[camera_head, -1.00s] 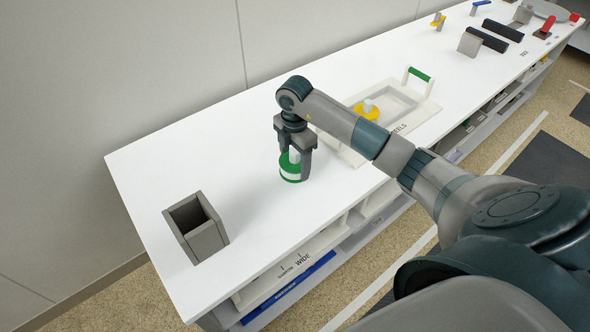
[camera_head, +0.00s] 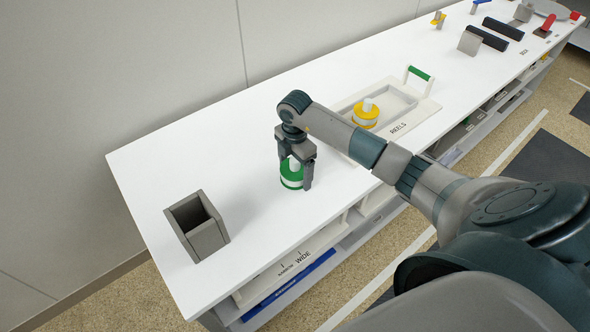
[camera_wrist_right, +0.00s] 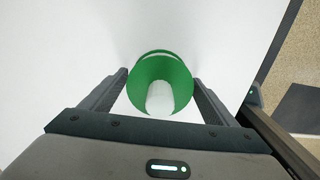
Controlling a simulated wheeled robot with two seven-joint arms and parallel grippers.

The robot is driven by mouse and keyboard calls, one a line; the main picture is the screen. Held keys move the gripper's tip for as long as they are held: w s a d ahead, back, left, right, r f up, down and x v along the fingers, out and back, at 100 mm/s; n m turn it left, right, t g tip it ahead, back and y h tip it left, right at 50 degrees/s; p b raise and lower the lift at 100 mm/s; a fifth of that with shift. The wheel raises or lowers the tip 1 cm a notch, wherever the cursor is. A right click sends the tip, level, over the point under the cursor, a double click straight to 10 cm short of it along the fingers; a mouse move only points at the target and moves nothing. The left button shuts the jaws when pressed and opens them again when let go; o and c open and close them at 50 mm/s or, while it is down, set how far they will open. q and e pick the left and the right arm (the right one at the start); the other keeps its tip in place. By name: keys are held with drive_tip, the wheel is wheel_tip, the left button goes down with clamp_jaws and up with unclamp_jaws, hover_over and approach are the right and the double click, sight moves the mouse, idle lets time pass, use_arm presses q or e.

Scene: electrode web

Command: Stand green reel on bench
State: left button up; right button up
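The green reel (camera_head: 291,181) has green flanges, a white band and a white hub. My right gripper (camera_head: 294,173) points down over the reel. My left gripper is in neither view.
A grey open box (camera_head: 197,228) stands at the left end of the bench. A tray marked REELS (camera_head: 400,128) holds a yellow reel (camera_head: 366,113) to the right. Grey and black parts stand farther back. Bench around the green reel is clear.

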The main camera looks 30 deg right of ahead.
drive_tip(key=shift+r, duration=0.15)
drive_tip(key=shift+w+r, duration=0.1)
drive_tip(key=shift+r, duration=0.4)
wheel_tip(320, 180, up, 10)
drive_tip(key=b, duration=0.3)
drive_tip(key=shift+r, duration=0.5)
drive_tip(key=shift+s+f, duration=0.1)
drive_tip(key=shift+s, duration=0.1)
